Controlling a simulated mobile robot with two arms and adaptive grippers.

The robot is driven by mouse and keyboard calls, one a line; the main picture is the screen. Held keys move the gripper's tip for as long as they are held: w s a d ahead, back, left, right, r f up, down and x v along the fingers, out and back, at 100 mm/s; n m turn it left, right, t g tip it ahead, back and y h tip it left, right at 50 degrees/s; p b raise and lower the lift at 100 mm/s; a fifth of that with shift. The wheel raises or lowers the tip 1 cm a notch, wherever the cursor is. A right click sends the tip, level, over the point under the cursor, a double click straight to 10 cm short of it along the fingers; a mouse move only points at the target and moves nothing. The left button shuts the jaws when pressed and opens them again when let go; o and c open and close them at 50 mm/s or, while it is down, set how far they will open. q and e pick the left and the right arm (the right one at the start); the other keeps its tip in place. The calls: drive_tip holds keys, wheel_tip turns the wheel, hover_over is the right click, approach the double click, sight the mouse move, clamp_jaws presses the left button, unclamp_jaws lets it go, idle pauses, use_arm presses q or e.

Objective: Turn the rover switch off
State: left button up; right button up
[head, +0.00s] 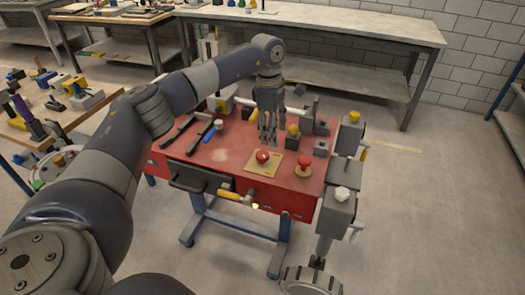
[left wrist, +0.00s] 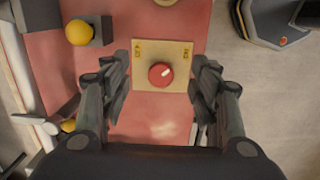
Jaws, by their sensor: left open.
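A red round knob (head: 263,156) sits on a tan square plate (head: 251,166) on the red bench top. I take it for the rover switch, but its on or off position cannot be told. In the left wrist view the red knob (left wrist: 161,75) and the tan plate (left wrist: 178,48) lie below and between my fingers, with two small yellow labels on the plate. My left gripper (head: 267,140) hangs fingers down, just behind the knob in the head view. In the left wrist view the left gripper (left wrist: 162,92) is open and empty. My right gripper is not in view.
A second red knob (head: 304,164) stands to the right on the red bench (head: 222,158). A yellow ball on a dark block (head: 293,130) stands behind it. Black-handled tools (head: 180,132) lie at left. Grey fittings (head: 341,203) line the right side.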

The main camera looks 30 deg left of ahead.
sight(263, 154)
use_arm(q)
drive_tip(key=shift+y, duration=0.4)
drive_tip(key=a+f, duration=0.1)
drive_tip(key=f, duration=0.1)
drive_tip(key=a+f+p, duration=0.1)
drive_tip(key=f, duration=0.2)
drive_tip(key=s+a+f+p, duration=0.1)
drive_tip(key=f, duration=0.2)
drive_tip(key=shift+a, duration=0.1)
drive_tip(key=shift+f, duration=0.65)
drive_tip(key=c, duration=1.1)
